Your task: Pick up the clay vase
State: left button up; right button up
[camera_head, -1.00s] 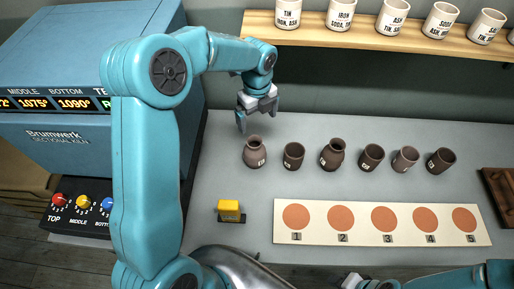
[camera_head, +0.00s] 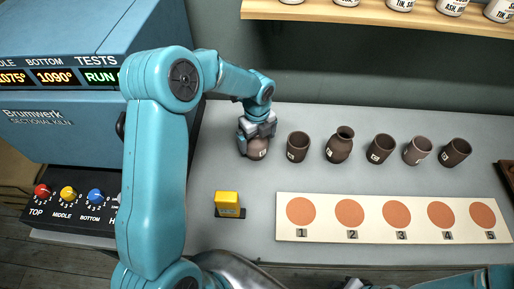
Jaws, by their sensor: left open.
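A brown clay vase (camera_head: 258,153) stands at the left end of a row of dark pots on the grey table. My left gripper (camera_head: 257,137) points down over it, with its fingers around the vase's neck and upper body. The gripper is open; the vase's rim is hidden behind it. A second vase (camera_head: 339,149) with a flared neck stands third in the row. My right arm (camera_head: 440,281) shows only in part at the bottom right, and I cannot tell how its jaws stand.
Brown cups (camera_head: 298,147) stand close to the right of the left vase. A white board (camera_head: 278,215) with numbered orange discs lies in front. A yellow block (camera_head: 227,200) sits nearer. A kiln (camera_head: 60,140) stands left; a wooden shelf (camera_head: 300,14) with white jars is above.

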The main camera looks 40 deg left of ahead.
pick_arm(q)
jog(key=shift+s+a+f, duration=0.25)
jog(key=shift+s, duration=0.1)
jog(key=shift+w+d, duration=0.15)
jog(key=shift+w, duration=0.05)
jog(key=c, duration=1)
jog(key=shift+c, duration=0.7)
jog(key=shift+s, duration=0.1)
